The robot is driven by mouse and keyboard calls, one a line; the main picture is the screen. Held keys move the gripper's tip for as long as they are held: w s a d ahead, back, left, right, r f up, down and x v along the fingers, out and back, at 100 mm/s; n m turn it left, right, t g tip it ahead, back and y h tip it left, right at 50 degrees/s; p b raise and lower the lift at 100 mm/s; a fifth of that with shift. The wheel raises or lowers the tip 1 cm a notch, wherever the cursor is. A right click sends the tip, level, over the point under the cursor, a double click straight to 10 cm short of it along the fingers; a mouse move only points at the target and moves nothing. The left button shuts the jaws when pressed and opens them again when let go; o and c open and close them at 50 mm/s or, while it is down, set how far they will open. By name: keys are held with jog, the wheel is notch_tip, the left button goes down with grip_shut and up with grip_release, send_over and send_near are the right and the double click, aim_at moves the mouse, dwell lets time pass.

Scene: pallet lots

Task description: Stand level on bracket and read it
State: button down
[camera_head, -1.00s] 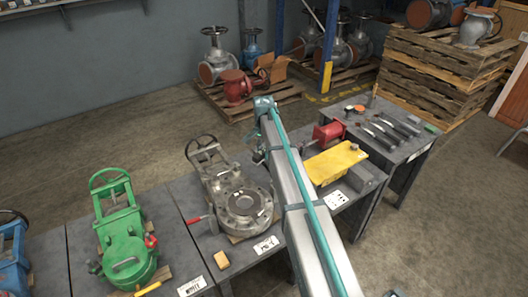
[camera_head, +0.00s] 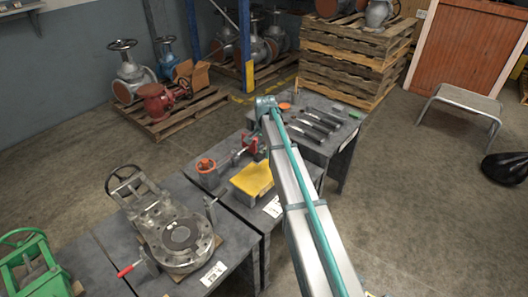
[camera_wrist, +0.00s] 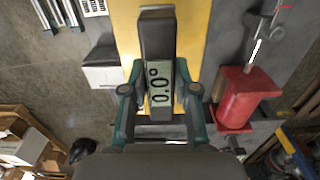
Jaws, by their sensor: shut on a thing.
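The level (camera_wrist: 157,42) is a dark grey bar with a light display in the wrist view. Its display shows 0.0°. My gripper (camera_wrist: 160,100) is shut on it, one teal finger at each side. The yellow bracket (camera_wrist: 192,22) lies under the level in the wrist view; I cannot tell whether the two touch. The head view shows the bracket (camera_head: 252,178) as a flat yellow plate on the bench, just left of my arm. My gripper and the level are hidden in the head view.
A red cylindrical part (camera_wrist: 240,95) stands right of the level in the wrist view. A grey flanged valve (camera_head: 180,240) sits on the bench left of the bracket. Several dark-handled tools (camera_head: 315,122) lie on the far bench.

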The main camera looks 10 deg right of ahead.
aim_at(264, 150)
jog(key=shift+a+r+p, duration=0.15)
jog(key=shift+p, duration=0.15)
jog(key=shift+f+b, duration=1)
jog(key=shift+f, duration=2.2)
jog(key=shift+f, duration=0.35)
jog(key=c, duration=0.8)
grip_release()
jog(key=shift+r, duration=0.15)
notch_tip(264, 150, up, 12)
jog(key=shift+f, duration=0.15)
jog(key=shift+s, duration=0.1)
